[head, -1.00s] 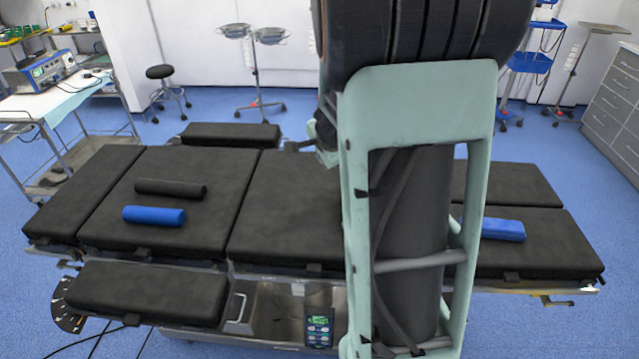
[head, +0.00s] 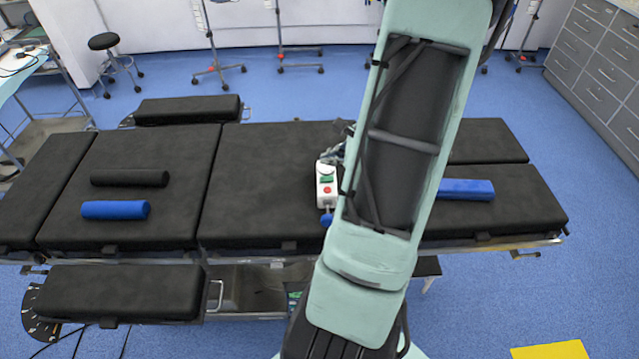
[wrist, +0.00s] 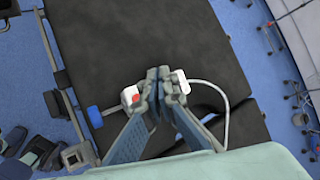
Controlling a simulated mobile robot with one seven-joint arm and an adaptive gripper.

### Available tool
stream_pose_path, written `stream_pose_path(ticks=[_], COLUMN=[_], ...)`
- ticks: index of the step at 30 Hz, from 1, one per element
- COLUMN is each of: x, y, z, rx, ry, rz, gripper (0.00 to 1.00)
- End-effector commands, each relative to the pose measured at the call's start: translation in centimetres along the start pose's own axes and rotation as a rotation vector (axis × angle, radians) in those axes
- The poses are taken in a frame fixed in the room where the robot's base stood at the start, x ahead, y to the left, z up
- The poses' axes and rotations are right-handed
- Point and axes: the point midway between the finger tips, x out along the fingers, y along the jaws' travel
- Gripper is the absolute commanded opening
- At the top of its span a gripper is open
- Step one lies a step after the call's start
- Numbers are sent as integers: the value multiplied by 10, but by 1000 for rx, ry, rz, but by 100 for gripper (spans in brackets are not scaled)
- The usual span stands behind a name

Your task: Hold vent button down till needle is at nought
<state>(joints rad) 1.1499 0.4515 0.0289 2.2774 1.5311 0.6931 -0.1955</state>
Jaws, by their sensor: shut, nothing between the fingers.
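The needle is too small to read. In the wrist view my gripper (wrist: 158,73) is shut and empty, its fingers pointing at the table. The white device (wrist: 128,101), with the red button beside the left finger, and the blue bulb (wrist: 94,116) show to its left. I cannot tell whether a finger touches the button.
A white part (wrist: 181,77) with a pale curved tube (wrist: 222,84) lies right of the fingers. The black table (head: 262,190) carries a black roll (head: 129,177), a blue roll (head: 115,209) and a blue block (head: 466,189). A yellow patch (head: 551,351) lies on the floor.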

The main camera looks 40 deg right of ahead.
Motion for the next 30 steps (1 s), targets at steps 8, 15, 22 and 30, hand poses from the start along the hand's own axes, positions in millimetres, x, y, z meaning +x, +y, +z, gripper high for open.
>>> stream_pose_path(ticks=[8, 15, 22, 30], x=[-3, -2, 9, 36], y=[-1, 0, 8, 27], z=[-3, -4, -11, -30], rx=[19, 18, 20, 20], ry=[-7, -6, -6, -5], rz=[-13, -12, -11, -11], gripper=[0, 0, 0, 0])
